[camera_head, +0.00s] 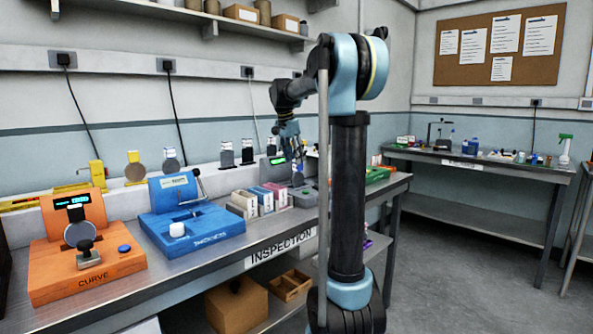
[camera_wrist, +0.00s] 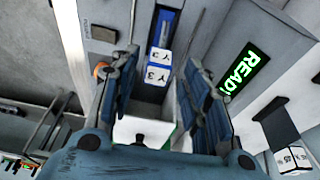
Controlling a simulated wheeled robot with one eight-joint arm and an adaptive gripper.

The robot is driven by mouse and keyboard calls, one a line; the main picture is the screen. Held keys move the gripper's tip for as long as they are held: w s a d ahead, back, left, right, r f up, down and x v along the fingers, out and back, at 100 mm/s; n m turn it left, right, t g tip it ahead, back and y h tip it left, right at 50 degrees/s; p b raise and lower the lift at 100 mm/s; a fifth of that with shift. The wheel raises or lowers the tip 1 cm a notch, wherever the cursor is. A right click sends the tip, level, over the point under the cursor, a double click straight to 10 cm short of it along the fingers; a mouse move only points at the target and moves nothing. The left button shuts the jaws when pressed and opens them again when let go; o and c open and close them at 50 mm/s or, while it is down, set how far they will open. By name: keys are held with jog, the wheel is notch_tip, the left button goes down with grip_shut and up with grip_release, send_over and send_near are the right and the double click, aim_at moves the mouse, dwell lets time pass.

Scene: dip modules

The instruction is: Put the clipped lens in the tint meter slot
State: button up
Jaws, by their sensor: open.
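My gripper (camera_head: 291,152) is over the grey tint meter (camera_head: 305,196) at the far end of the inspection bench. The meter's green-lit screen (camera_wrist: 242,74) reads about READY in the wrist view. My gripper (camera_wrist: 157,105) is open there, with one blue finger on each side. A blue-and-white piece (camera_wrist: 159,68) with labels like Y 3, perhaps the clipped lens, shows in the gap between the fingers. Neither finger is clearly closed on it. A small pale piece (camera_head: 298,178) shows under the gripper in the head view. The slot itself is not clear.
Left of the meter are small boxes (camera_head: 260,199), a blue thickness gauge (camera_head: 200,228) and an orange curve gauge (camera_head: 90,255). Lenses in clips, including a yellow one (camera_head: 134,168), stand along the back ledge. A green tray (camera_head: 377,175) is at the right end.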

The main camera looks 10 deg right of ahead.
jog(key=shift+v, duration=1.95)
jog(key=s+d+f+n+y, duration=0.1)
jog(key=s+f+n, duration=0.2)
jog(key=s+f, duration=0.5)
jog(key=s+d+f+n, duration=0.15)
jog(key=s+f, duration=0.35)
jog(key=s, duration=0.8)
jog(key=s+d+f+n+y, duration=0.1)
jog(key=s+f+n, duration=0.2)
jog(key=s+f, duration=0.5)
jog(key=s+f+n, duration=0.3)
jog(key=s+f, duration=0.8)
jog(key=s, duration=0.2)
jog(key=shift+a+f, duration=0.2)
jog(key=shift+a, duration=0.1)
jog(key=shift+s+n, duration=0.2)
jog(key=shift+n, duration=0.05)
jog(key=shift+w+f, duration=0.2)
jog(key=shift+w, duration=0.25)
